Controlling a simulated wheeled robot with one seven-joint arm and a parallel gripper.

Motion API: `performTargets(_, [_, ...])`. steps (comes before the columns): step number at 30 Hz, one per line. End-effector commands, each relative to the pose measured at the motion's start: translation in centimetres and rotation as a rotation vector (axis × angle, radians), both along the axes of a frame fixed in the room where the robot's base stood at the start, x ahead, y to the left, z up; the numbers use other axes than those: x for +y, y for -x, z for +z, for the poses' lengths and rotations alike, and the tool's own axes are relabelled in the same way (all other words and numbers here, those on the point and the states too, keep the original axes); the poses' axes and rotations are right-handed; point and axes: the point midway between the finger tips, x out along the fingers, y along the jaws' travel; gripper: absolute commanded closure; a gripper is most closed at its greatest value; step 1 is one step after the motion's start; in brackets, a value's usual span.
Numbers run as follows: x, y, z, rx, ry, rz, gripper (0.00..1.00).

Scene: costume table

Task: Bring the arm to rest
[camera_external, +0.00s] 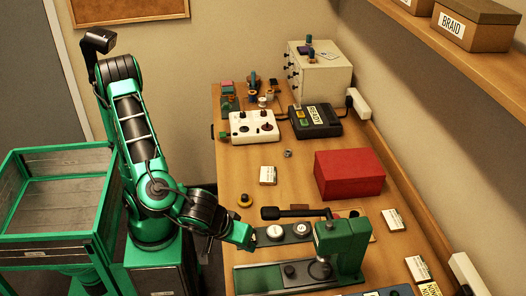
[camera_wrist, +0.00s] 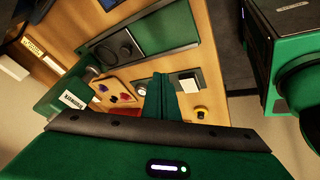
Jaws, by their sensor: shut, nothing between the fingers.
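My arm reaches from my base at the left over the near edge of the wooden table (camera_external: 237,182). My gripper (camera_external: 250,240) hangs low at the table's left edge, close beside a panel with two round dials (camera_external: 285,233). In the wrist view my gripper's green fingers (camera_wrist: 162,95) are together with nothing between them. They point over the tabletop, and a yellow-ringed button (camera_wrist: 201,112) shows to their right. The same button (camera_external: 244,200) lies on the table behind my gripper in the external view.
A green press (camera_external: 340,245) with a black handle stands right of my gripper. A red box (camera_external: 349,173), a white control box (camera_external: 253,127) and a black device (camera_external: 316,121) stand farther back. A green-framed cart (camera_external: 60,190) is at the left. A wall shelf (camera_external: 450,60) overhangs the right side.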

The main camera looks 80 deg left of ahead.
Motion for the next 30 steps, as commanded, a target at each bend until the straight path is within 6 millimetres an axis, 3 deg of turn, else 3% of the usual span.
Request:
performTargets(1, [2.3,-0.1,-0.1,0.052,-0.023,-0.076,1.00])
performTargets(8, [9.7,2.6,-1.9,0.296,-0.111,-0.533,1.00])
performTargets(15, [15.2,8.5,-4.1,0.475,-0.133,-1.039,1.00])
performTargets(22, [17.2,13.6,-5.8,0.536,-0.121,-1.406,1.00])
performTargets(30, [17.4,15.1,-6.2,0.542,-0.117,-1.515,1.00])
